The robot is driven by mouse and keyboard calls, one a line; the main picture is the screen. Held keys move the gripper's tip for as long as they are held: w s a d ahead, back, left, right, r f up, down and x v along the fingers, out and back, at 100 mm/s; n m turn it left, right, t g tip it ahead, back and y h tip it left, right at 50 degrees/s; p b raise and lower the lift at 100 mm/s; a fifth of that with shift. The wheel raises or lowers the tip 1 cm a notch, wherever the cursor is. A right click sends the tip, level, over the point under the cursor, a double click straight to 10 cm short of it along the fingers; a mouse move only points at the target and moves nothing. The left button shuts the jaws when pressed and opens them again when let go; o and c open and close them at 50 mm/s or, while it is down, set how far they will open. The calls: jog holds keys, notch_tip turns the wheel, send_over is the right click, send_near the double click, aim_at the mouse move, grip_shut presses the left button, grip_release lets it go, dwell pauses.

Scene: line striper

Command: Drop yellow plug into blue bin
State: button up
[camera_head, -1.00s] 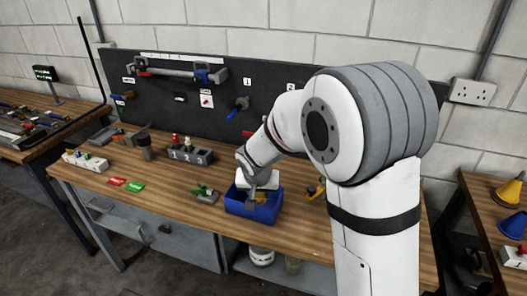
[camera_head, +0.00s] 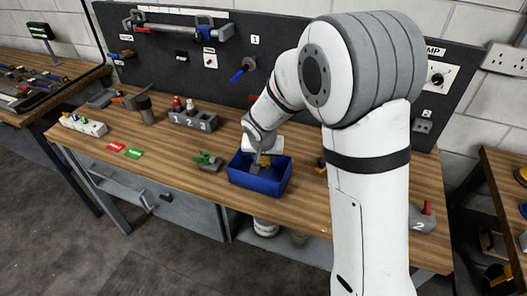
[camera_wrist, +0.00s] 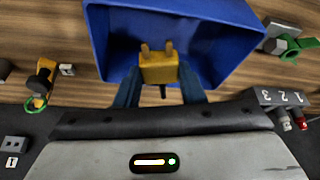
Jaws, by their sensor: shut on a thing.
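A yellow plug with two pins shows in the wrist view (camera_wrist: 159,68), held between the fingertips of my gripper (camera_wrist: 160,88). My gripper (camera_head: 258,168) is shut on it. The blue bin (camera_head: 259,184) stands on the wooden workbench in the head view, and its blue wall fills the top of the wrist view (camera_wrist: 100,45). The plug appears over the bin's opening. In the head view the fingertips are at the bin's mouth, and a bit of yellow shows there. How far the plug is above the bin's floor I cannot tell.
Left of the bin is a grey clamp with a green part (camera_head: 207,161). A grey holder numbered 1 2 3 (camera_head: 194,120) stands behind it. Red (camera_head: 115,146) and green (camera_head: 134,153) tags lie further left. A dark pegboard (camera_head: 290,60) rises behind the bench.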

jog(key=shift+f, duration=0.35)
jog(key=o, duration=1.1)
jog(key=shift+o, duration=0.2)
jog(key=shift+r, duration=0.1)
jog(key=b+v, duration=0.1)
jog(key=v, duration=0.6)
jog(key=shift+s+r, duration=0.25)
jog(key=shift+r, duration=0.05)
